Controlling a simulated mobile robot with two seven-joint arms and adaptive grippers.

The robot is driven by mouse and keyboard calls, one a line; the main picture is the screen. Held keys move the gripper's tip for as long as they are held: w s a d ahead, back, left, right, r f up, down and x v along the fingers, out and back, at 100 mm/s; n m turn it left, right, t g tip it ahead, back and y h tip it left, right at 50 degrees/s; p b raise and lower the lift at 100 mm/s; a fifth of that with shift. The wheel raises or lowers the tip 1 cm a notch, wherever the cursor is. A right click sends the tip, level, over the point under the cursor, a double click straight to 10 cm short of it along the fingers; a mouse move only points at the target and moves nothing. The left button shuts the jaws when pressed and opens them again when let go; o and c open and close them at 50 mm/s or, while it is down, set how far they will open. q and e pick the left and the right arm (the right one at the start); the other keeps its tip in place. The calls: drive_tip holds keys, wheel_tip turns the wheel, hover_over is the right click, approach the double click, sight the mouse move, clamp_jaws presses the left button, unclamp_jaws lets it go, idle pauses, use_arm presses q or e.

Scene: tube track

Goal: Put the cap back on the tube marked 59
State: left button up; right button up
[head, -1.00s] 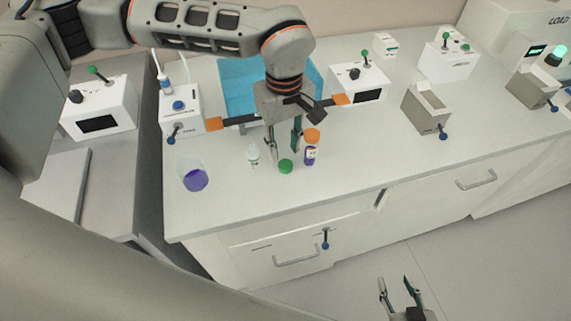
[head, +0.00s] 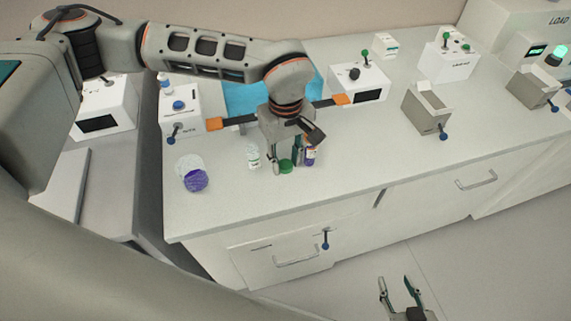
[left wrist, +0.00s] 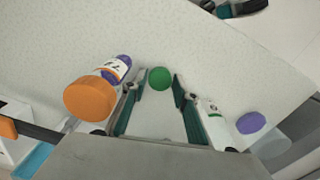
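A green cap (head: 286,166) lies on the bench. It also shows in the left wrist view (left wrist: 160,78), beyond and between the fingertips. My left gripper (head: 288,168) is open and points down around the cap, apparently without gripping it. A small pale tube (head: 253,156) stands just left of the gripper; a finger partly hides it in the left wrist view (left wrist: 214,118), and its number is unreadable. A purple tube with an orange cap (left wrist: 90,98) stands on the gripper's other side, its label seeming to start with 7. My right gripper (head: 400,287) is open and empty, low over the floor.
A blue tray (head: 240,98) is behind the arm. White devices with levers (head: 358,82) stand further back, and a grey box (head: 426,110) is to the right. The front right bench top is clear.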

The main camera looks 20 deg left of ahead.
sight(285, 164)
use_arm(q)
drive_tip(key=c, duration=0.3)
drive_tip(key=shift+r, duration=0.1)
drive_tip(key=shift+r+p, duration=0.55)
drive_tip(key=shift+r, duration=9.4)
use_arm(e)
drive_tip(key=shift+s+a+r, duration=0.15)
drive_tip(key=shift+s+r, duration=0.05)
drive_tip(key=shift+r, duration=0.05)
drive_tip(key=shift+o, duration=0.3)
drive_tip(key=shift+r, duration=0.1)
